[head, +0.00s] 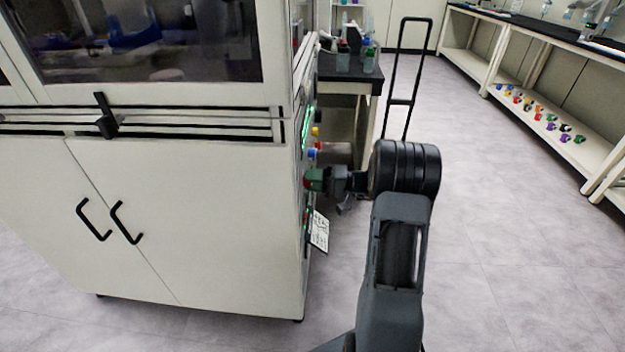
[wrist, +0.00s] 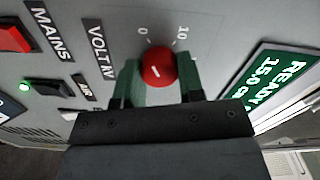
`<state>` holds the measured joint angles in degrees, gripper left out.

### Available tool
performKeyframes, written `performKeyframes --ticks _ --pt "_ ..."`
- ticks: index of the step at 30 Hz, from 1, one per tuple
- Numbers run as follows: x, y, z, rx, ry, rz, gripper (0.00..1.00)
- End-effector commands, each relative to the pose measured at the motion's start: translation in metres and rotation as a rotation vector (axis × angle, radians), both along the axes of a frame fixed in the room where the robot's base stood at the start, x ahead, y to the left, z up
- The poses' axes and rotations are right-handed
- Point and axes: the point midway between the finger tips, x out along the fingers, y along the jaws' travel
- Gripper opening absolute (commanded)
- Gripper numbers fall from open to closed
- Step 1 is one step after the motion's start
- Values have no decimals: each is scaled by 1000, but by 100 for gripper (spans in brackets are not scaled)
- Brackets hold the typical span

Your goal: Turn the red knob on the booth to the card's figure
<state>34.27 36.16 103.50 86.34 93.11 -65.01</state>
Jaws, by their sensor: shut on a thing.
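The red knob (wrist: 158,67) is on the grey panel of the booth (head: 200,215). A short white mark shows on its face, and the figures 0 and 10 are printed above it at left and right. My gripper (wrist: 160,82) has green fingers on both sides of the knob and is shut on it. In the head view my gripper (head: 316,179) reaches the booth's side panel from the right, where the knob is mostly hidden. A white card (head: 319,231) hangs low on that panel, tilted, its figure too small to read.
In the wrist view a red switch (wrist: 14,38) by the MAINS label, a black AIR switch (wrist: 48,88) with a lit green lamp and a green READY display (wrist: 285,85) surround the knob. A dark-topped bench (head: 345,75) stands behind. The floor to the right is clear.

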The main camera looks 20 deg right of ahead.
Motion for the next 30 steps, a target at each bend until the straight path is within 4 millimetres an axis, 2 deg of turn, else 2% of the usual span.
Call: performKeyframes --ticks 30 --pt "0 0 3 452 800 0 12"
